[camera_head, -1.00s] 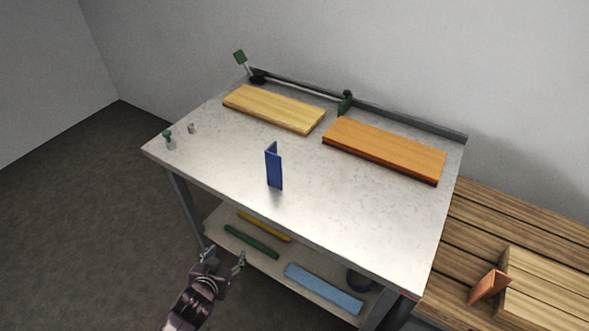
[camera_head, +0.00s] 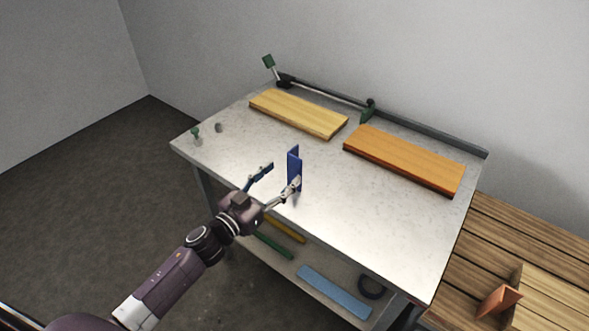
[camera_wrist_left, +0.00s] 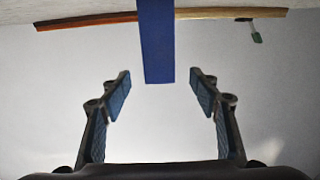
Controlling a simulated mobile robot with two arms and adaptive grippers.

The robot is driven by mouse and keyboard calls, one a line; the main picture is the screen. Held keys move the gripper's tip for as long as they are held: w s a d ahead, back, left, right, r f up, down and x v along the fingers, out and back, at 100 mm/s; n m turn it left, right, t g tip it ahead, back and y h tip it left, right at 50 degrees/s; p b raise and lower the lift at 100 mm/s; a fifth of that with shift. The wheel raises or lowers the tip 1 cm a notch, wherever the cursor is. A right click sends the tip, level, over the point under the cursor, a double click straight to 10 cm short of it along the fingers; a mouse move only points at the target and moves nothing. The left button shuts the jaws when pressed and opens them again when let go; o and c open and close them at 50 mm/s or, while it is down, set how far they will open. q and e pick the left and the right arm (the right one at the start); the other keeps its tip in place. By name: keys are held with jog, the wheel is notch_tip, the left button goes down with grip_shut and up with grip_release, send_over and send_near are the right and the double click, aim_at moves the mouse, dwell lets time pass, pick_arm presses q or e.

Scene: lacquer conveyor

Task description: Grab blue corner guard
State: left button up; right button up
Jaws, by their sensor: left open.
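The blue corner guard (camera_head: 294,166) stands upright on the grey metal table (camera_head: 340,210), near its front left part. My left gripper (camera_head: 283,175) is open and level with the guard, just in front of it. In the left wrist view the blue guard (camera_wrist_left: 156,45) shows ahead of the open fingers (camera_wrist_left: 159,88), in line with the gap and apart from both fingertips. In the head view one finger overlaps the lower guard; whether they touch is unclear there. My right gripper is not in view.
A pale yellow board (camera_head: 298,113) and an orange-brown board (camera_head: 403,160) lie at the back of the table. A clamp rail (camera_head: 330,95) runs along the back edge. An orange corner piece (camera_head: 499,300) stands on wooden slats at right. A lower shelf holds a light-blue strip (camera_head: 334,291).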

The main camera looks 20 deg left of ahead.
aim_at(294, 163)
pick_arm(q)
jog(key=p+x, duration=0.1)
jog(key=x, duration=0.5)
jog(key=shift+w+d+r, duration=0.15)
jog(key=shift+w, duration=0.15)
jog(key=shift+w+d, duration=0.15)
jog(key=shift+w, duration=0.35)
jog(key=c, duration=1.4)
jog(key=shift+o, duration=0.2)
